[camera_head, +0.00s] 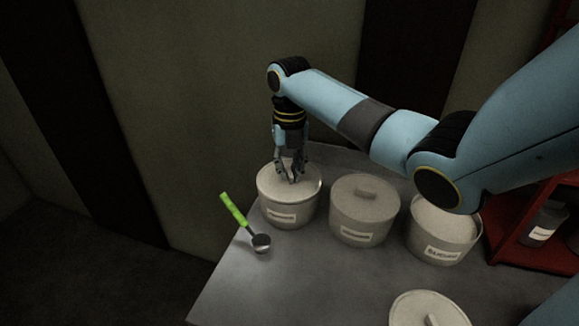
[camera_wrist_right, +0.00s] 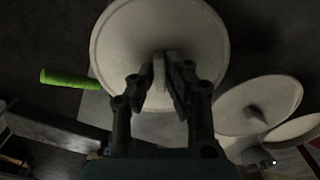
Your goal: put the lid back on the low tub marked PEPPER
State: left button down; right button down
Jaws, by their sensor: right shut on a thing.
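Three pale round tubs stand in a row on the grey table. My right gripper (camera_head: 290,178) is over the left tub (camera_head: 288,213), shut on the handle of its round pale lid (camera_head: 272,183). The lid appears to sit on the tub's rim. In the right wrist view the fingers (camera_wrist_right: 158,85) close on the handle of this lid (camera_wrist_right: 125,40). The middle tub (camera_head: 362,222) has a lid with a bar handle. The right tub (camera_head: 440,238) shows a pale top partly behind my arm. The labels are too blurred to read PEPPER. My left gripper is not visible.
A loose pale lid (camera_head: 425,309) lies at the table's front. A green-handled scoop (camera_head: 234,209) lies by the table's left edge, left of the left tub. A red shelf (camera_head: 520,222) with a dark jar (camera_head: 546,223) stands at the right.

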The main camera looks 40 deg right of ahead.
dwell(0.4)
jog(key=shift+r+p, duration=0.1)
jog(key=shift+p, duration=0.5)
dwell(0.7)
jog(key=shift+f, duration=0.2)
dwell(0.7)
jog(key=shift+p, duration=0.4)
dwell(0.4)
jog(key=c, duration=1.3)
grip_release()
jog(key=shift+o, duration=0.4)
